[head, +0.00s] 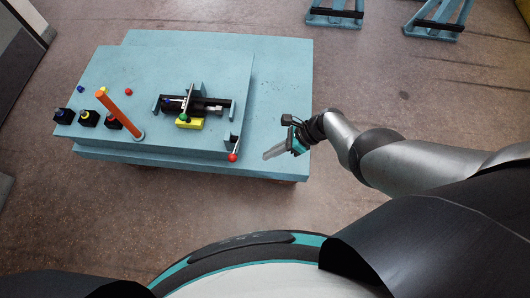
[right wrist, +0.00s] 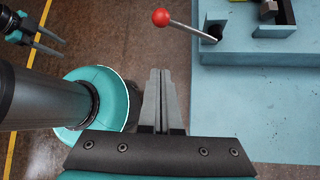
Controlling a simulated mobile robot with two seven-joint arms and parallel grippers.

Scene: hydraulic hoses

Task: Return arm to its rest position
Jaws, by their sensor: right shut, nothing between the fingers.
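My right gripper (head: 268,155) reaches in from the right in the head view, near the front right part of the blue table (head: 284,75). Its grey fingers are together and empty, as the right wrist view also shows (right wrist: 160,78). The red-knobbed lever (head: 233,157) is just left of the fingertips, apart from them; it also shows in the right wrist view (right wrist: 161,17). My left gripper (right wrist: 62,48) shows small at the upper left of the right wrist view, its two fingers apart and empty. It is not visible in the head view.
An orange post (head: 118,113) stands at the table's left, near several black button boxes (head: 88,118). A fixture (head: 195,104) with a yellow block (head: 190,124) sits mid-table. Blue stands (head: 335,14) are on the floor behind. Floor right of the table looks clear.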

